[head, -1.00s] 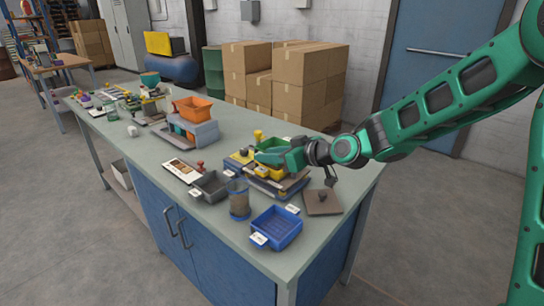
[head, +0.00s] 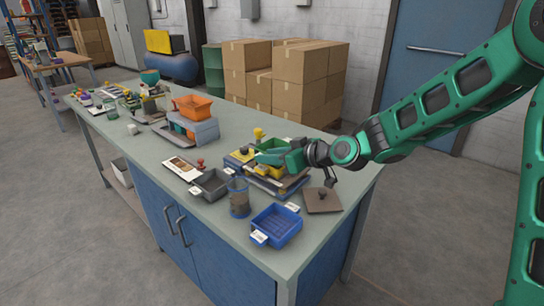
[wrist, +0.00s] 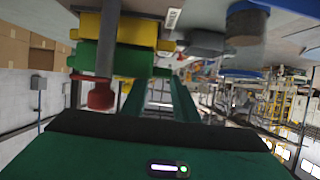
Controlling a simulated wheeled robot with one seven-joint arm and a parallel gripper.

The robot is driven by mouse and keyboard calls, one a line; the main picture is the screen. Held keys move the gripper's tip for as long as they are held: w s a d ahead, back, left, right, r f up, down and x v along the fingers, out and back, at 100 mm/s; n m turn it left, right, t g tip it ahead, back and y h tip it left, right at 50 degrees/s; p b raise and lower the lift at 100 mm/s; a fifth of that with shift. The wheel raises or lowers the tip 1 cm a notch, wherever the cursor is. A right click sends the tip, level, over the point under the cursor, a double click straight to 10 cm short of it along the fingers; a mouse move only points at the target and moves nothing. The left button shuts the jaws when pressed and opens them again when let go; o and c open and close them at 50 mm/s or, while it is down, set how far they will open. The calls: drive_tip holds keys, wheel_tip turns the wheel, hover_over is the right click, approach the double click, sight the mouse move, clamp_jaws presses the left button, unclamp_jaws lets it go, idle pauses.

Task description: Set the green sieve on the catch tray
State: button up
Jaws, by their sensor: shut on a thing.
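The green sieve (head: 270,145) is at the right part of the bench in the head view. My gripper (head: 284,157) is shut on its right side and partly hides it. In the wrist view the picture is upside down; the green sieve (wrist: 125,61) shows beyond my fingers (wrist: 155,95), with a yellow sieve-like piece (wrist: 135,30) directly below it. The yellow piece also shows in the head view (head: 271,171). Whether the two touch is unclear. A grey open tray (head: 211,184) lies to the left; I cannot tell whether it is the catch tray.
A red knob (wrist: 101,96) on a grey post stands close to the sieve. A blue mesh-bottomed tray (head: 276,226), a clear jar (head: 239,199) and a brown plate (head: 322,202) lie nearer the front edge. An orange bin (head: 192,107) sits on a grey unit farther left.

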drive_tip(key=shift+f, duration=0.15)
idle(0.5)
drive_tip(key=o, duration=1.6)
drive_tip(key=shift+c, duration=0.2)
drive_tip(key=shift+w+d, duration=0.15)
drive_tip(key=shift+w, duration=0.05)
drive_tip(key=shift+c, duration=0.5)
drive_tip(key=shift+w+r, duration=0.1)
drive_tip(key=shift+r, duration=0.45)
drive_tip(key=shift+o, duration=0.5)
drive_tip(key=shift+r, duration=1.2)
drive_tip(key=shift+s+r, duration=0.2)
drive_tip(key=shift+r, duration=2.05)
